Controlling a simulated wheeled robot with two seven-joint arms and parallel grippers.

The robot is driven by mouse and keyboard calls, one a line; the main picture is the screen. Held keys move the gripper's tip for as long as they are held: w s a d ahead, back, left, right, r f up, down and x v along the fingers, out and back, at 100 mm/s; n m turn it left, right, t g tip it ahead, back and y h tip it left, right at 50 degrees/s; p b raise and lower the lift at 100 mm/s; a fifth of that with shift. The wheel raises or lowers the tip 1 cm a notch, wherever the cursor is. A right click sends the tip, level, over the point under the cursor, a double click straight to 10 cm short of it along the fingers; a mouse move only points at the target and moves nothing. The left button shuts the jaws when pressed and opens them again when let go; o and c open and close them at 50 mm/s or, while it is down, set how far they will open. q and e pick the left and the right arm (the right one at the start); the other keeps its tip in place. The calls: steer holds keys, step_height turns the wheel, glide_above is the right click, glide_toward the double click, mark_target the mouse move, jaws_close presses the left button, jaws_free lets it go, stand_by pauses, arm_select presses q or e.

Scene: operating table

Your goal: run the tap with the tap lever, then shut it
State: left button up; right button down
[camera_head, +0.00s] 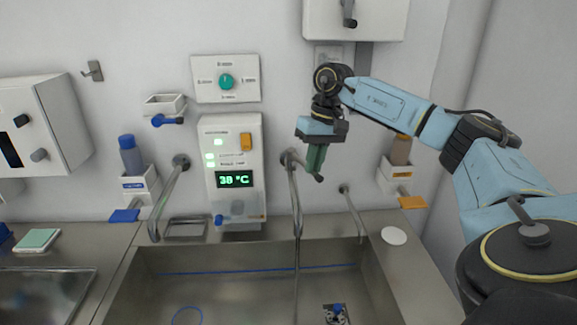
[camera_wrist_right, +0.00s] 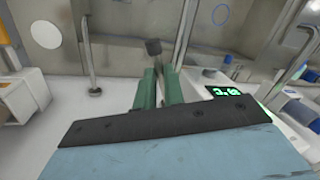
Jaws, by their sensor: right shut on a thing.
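The middle tap (camera_head: 296,195) comes out of the wall above the sink, its spout bent down over the basin. A thin line like a water stream (camera_head: 297,285) runs from the spout's end into the sink. My right gripper (camera_head: 316,160) is at the wall beside this tap, green fingers pointing down. It is shut on the tap lever, whose dark end knob (camera_head: 319,178) shows just past the fingertips. In the right wrist view the green fingers (camera_wrist_right: 158,88) close around the lever below its dark knob (camera_wrist_right: 153,47). Most of the lever is hidden. My left gripper is not in view.
A steel sink (camera_head: 140,290) lies below. Other taps stand left (camera_head: 168,195) and right (camera_head: 353,210). A control panel (camera_head: 234,130) reading 38 °C is left of the gripper. Bottle dispensers (camera_head: 132,155) (camera_head: 400,150) hang on both sides. A white disc (camera_head: 394,236) lies on the right counter.

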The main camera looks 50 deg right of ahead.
steer(key=shift+s+d+r+n, duration=0.1)
steer(key=shift+s+d+n, duration=0.1)
steer(key=shift+d+n, duration=0.65)
steer(key=c, duration=1.5)
jaws_free()
steer(key=shift+a, duration=0.1)
